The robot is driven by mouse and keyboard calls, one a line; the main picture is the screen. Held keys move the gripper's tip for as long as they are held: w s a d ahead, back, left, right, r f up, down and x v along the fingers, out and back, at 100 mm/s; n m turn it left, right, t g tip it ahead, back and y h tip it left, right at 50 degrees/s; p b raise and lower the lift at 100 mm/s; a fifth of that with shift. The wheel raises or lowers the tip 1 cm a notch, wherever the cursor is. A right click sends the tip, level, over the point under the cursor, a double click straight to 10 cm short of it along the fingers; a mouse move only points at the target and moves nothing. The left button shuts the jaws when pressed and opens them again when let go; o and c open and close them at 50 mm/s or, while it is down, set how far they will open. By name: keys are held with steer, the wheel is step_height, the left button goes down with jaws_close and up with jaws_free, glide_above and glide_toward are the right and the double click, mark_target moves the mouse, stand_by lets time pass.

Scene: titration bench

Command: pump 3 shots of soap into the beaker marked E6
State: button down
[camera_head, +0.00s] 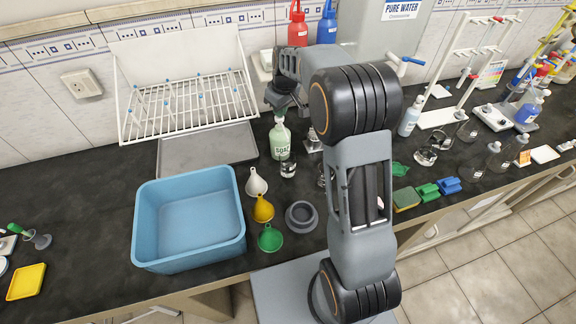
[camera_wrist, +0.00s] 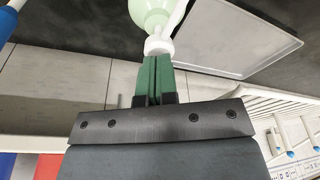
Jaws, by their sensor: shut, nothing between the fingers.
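The soap bottle (camera_head: 281,142), pale green and labelled SOAP, stands upright on the dark bench. In the wrist view its green body (camera_wrist: 150,12) and white pump head (camera_wrist: 158,46) show just beyond my fingertips. My gripper (camera_head: 280,113) is directly above the bottle, its green fingers (camera_wrist: 155,72) together and empty. The fingertips are at the pump head; I cannot tell whether they touch it. A small clear beaker (camera_head: 288,167) stands just in front of the bottle. No E6 mark is readable. Another glass vessel beside my arm is mostly hidden.
A blue basin (camera_head: 190,262) and several funnels (camera_head: 263,210) lie in front and left. A drying rack (camera_head: 190,110) and grey tray (camera_head: 168,158) are behind left. Red and blue bottles stand behind my arm. Glassware and sponges crowd the right.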

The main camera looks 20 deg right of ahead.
steer(key=shift+f+b, duration=0.6)
steer(key=shift+f, duration=0.45)
steer(key=shift+r, duration=0.1)
steer(key=shift+r+p, duration=1.2)
steer(key=shift+r, duration=0.45)
steer(key=shift+f, duration=0.25)
steer(key=shift+f+b, duration=1.25)
steer(key=shift+f, duration=0.25)
steer(key=shift+r, duration=0.1)
steer(key=shift+r+p, duration=1.25)
steer(key=shift+r, duration=0.4)
